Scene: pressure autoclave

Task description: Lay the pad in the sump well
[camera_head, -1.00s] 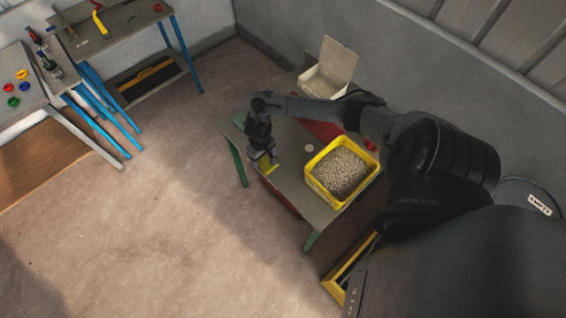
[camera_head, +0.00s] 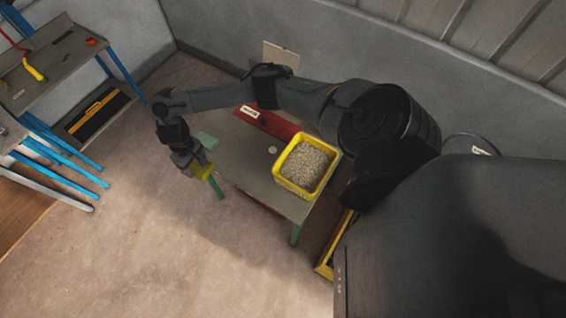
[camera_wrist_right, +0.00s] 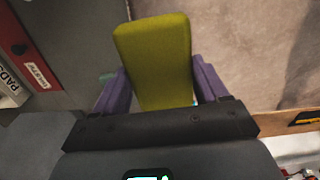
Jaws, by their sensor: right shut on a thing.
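The pad (camera_wrist_right: 152,55) is a flat yellow-green block with rounded corners. It stands out between the purple fingers of my right gripper (camera_wrist_right: 160,88) in the right wrist view. In the head view the right gripper (camera_head: 191,168) is shut on the pad (camera_head: 204,172) and holds it just past the left edge of the small table, with floor beyond. My left gripper is not in view. I cannot make out the sump well in these frames.
The small table (camera_head: 243,171) carries a yellow bin (camera_head: 283,182) of pale granules, a red labelled item (camera_head: 275,124) and a pale disc (camera_head: 272,150). A blue-legged bench (camera_head: 50,50) stands at left. A yellow-edged frame (camera_head: 325,270) is low at right. Open floor (camera_head: 140,245) lies in front.

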